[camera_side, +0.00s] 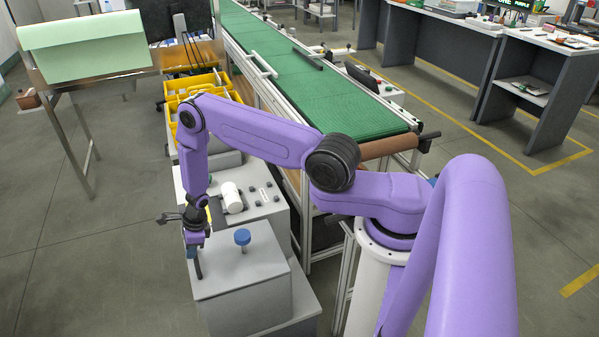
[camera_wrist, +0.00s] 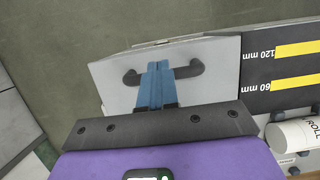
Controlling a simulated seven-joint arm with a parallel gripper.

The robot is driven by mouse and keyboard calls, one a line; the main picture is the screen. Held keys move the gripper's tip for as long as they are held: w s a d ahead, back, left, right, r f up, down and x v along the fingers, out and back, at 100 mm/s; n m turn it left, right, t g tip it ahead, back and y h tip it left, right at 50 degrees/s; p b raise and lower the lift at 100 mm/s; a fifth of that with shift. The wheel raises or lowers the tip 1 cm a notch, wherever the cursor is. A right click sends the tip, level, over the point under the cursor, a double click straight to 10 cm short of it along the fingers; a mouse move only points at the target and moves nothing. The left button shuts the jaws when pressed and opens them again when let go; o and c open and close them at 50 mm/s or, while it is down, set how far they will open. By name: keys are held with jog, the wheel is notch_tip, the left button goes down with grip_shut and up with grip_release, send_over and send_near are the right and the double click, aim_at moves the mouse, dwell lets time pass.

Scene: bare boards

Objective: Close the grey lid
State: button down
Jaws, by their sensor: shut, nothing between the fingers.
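The grey lid (camera_side: 262,268) is the flat top face of a pale grey box in the side view. It also shows in the wrist view (camera_wrist: 215,88), with a dark bar handle (camera_wrist: 192,69). My gripper (camera_side: 192,254) is over the lid's left part, by the handle. In the wrist view my gripper's blue fingers (camera_wrist: 156,68) are together and empty. They cross the middle of the handle and hide it there. I cannot tell if they touch it, or how far the lid is open.
A blue-capped item (camera_side: 242,238) stands at the box. Behind are a white roll (camera_side: 232,197) and a dark plate with yellow millimetre marks (camera_wrist: 295,48). Yellow bins (camera_side: 195,88) and a green conveyor (camera_side: 320,80) lie farther back. Open floor is left of the box.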

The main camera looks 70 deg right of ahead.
jog(key=shift+x, duration=1.05)
jog(key=shift+s+f, duration=0.1)
jog(key=shift+s+d, duration=0.15)
jog(key=shift+d, duration=0.05)
notch_tip(320, 180, up, 14)
jog(key=w+a, duration=0.3)
jog(key=s+a+r+n+g+y, duration=0.1)
jog(key=s+a+r+n, duration=0.4)
jog(key=s+r+n, duration=0.4)
jog(key=s+a+r+n+g, duration=0.2)
jog(key=s+a+r+n, duration=0.3)
jog(key=s+r+n, duration=0.4)
jog(key=s+d+r+n+h, duration=0.1)
jog(key=s+d+r+n, duration=0.1)
jog(key=s+d+n, duration=0.2)
jog(key=s+d+r+n+h, duration=0.1)
jog(key=s+d+r+n, duration=0.2)
jog(key=s+n, duration=0.7)
jog(key=s+d+r+n, duration=0.2)
jog(key=s+d+n, duration=0.3)
jog(key=s+n, duration=0.2)
jog(key=shift+s+r+n+t+h, duration=0.3)
jog(key=shift+s+h, duration=0.1)
